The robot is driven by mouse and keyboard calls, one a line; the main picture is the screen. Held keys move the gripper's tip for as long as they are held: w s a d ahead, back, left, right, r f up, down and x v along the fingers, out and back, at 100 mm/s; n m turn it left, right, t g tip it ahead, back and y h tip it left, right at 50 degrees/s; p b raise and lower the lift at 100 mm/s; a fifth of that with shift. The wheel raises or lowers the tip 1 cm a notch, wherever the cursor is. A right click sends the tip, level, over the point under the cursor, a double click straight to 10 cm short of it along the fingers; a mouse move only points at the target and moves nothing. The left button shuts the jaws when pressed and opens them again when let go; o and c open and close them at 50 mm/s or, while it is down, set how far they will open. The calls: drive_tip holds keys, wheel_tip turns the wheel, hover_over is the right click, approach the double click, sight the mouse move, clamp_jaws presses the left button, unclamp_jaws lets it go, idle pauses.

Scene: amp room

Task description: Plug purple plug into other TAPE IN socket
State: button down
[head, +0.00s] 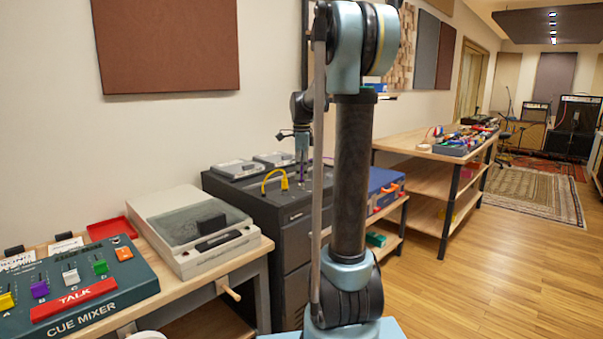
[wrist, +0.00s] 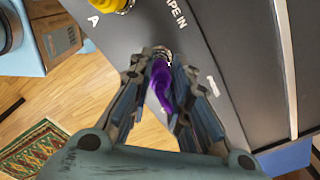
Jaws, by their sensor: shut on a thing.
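My gripper (wrist: 160,58) is shut on the purple plug (wrist: 161,84), with a finger on either side of it. In the head view my gripper (head: 302,148) points down over the top panel of the dark cabinet (head: 268,205), and a bit of purple shows below it. In the wrist view a metal ring shows at the plug's far end, just below the TAPE IN label (wrist: 172,10). I cannot tell whether the plug is inside a socket or just at it. A yellow plug (head: 284,183) with a looped yellow cable stands in the panel, left of my gripper, near the letter A.
Grey boxes (head: 237,169) stand at the back of the cabinet top. A tape machine (head: 190,232) and the cue mixer (head: 70,285) are on the wooden table at left. A blue case (head: 385,184) is on a shelf at right. The wooden floor is open at right.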

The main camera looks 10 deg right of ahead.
drive_tip(key=shift+f, duration=0.35)
drive_tip(key=c, duration=1.4)
unclamp_jaws()
drive_tip(key=shift+r, duration=0.1)
wheel_tip(320, 180, up, 12)
drive_tip(key=shift+w+f, duration=0.1)
drive_tip(key=shift+f, duration=0.05)
